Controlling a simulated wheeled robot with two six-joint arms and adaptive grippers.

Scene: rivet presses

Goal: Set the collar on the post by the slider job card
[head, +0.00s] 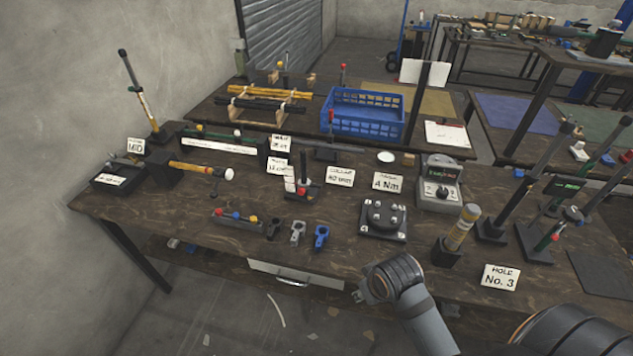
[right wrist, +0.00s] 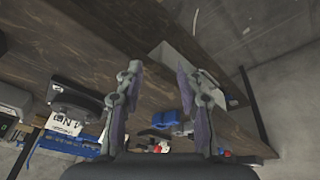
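Three small collars, one black (head: 273,227), one silver (head: 298,231) and one blue (head: 321,236), lie in a row near the table's front edge. The blue collar also shows in the right wrist view (right wrist: 165,119), beyond the fingers. A card reading MID (head: 135,146), its top line too small to read surely, stands by a tall tilted post (head: 142,98) at the far left. Another card (head: 340,177) seems to read COLLAR. My right gripper (head: 366,287) is in front of the table edge, apart from the collars; its fingers are open and empty (right wrist: 163,92). My left gripper is out of view.
A black fixture plate (head: 383,220), a torque box (head: 440,185) and a 4 Nm card (head: 387,182) stand to the right. Several tall tools crowd the right end, near a No. 3 card (head: 500,278).

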